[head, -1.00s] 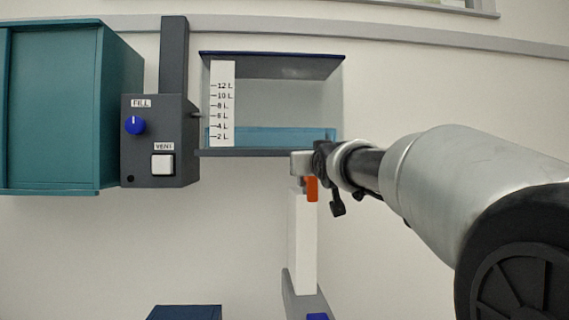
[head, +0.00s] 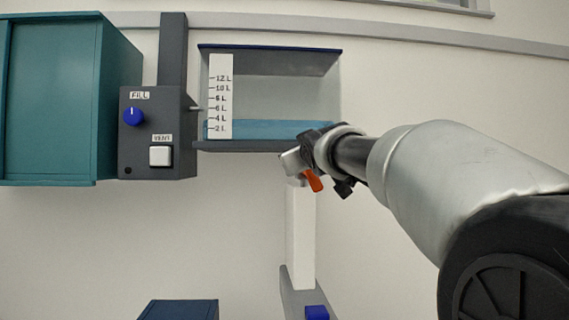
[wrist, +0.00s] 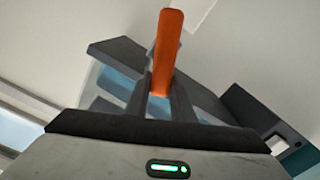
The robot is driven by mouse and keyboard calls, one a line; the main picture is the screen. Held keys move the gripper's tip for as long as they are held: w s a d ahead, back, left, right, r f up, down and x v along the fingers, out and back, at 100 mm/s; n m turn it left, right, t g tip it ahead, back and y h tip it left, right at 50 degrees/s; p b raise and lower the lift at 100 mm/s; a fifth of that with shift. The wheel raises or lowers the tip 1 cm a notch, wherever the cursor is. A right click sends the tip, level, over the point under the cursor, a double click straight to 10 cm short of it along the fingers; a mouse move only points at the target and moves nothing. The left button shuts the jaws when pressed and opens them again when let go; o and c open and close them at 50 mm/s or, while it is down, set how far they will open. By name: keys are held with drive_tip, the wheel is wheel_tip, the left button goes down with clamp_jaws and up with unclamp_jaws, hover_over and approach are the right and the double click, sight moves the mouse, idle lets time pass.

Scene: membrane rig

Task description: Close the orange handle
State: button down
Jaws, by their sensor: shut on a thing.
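The orange handle (head: 312,180) sits under the clear tank (head: 270,95), at the top of a white column, and slants down to the right in the head view. In the wrist view the orange handle (wrist: 166,50) stands up between my two fingers. My gripper (head: 300,160) is at the handle and is shut on it; its fingers (wrist: 158,100) also show in the wrist view. My wrist hides part of the handle's mount in the head view. The tank holds blue water near the 2 to 4 L marks of its scale (head: 220,95).
A dark control box with a blue FILL knob (head: 133,117) and a white VENT button (head: 160,156) is left of the tank. A teal cabinet (head: 50,100) stands further left. A blue box top (head: 180,310) shows below. The wall right of the white column (head: 300,235) is clear.

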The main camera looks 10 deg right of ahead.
drive_tip(key=n, duration=0.1)
drive_tip(key=a+n, duration=0.1)
drive_tip(key=n, duration=0.1)
drive_tip(key=shift+f+b, duration=0.4)
drive_tip(key=shift+a+f+n+b, duration=0.25)
drive_tip(key=shift+f+n, duration=0.25)
drive_tip(key=shift+n, duration=1.15)
drive_tip(key=shift+a+f+n+b, duration=0.3)
drive_tip(key=shift+f+n, duration=0.2)
drive_tip(key=shift+n, duration=1.2)
drive_tip(key=shift+a+f+n+b, duration=0.25)
drive_tip(key=shift+f+n, duration=0.25)
drive_tip(key=shift+n, duration=1.15)
drive_tip(key=c, duration=1.5)
unclamp_jaws()
drive_tip(key=s, duration=1.7)
drive_tip(key=shift+s+b, duration=0.25)
drive_tip(key=shift+b, duration=0.15)
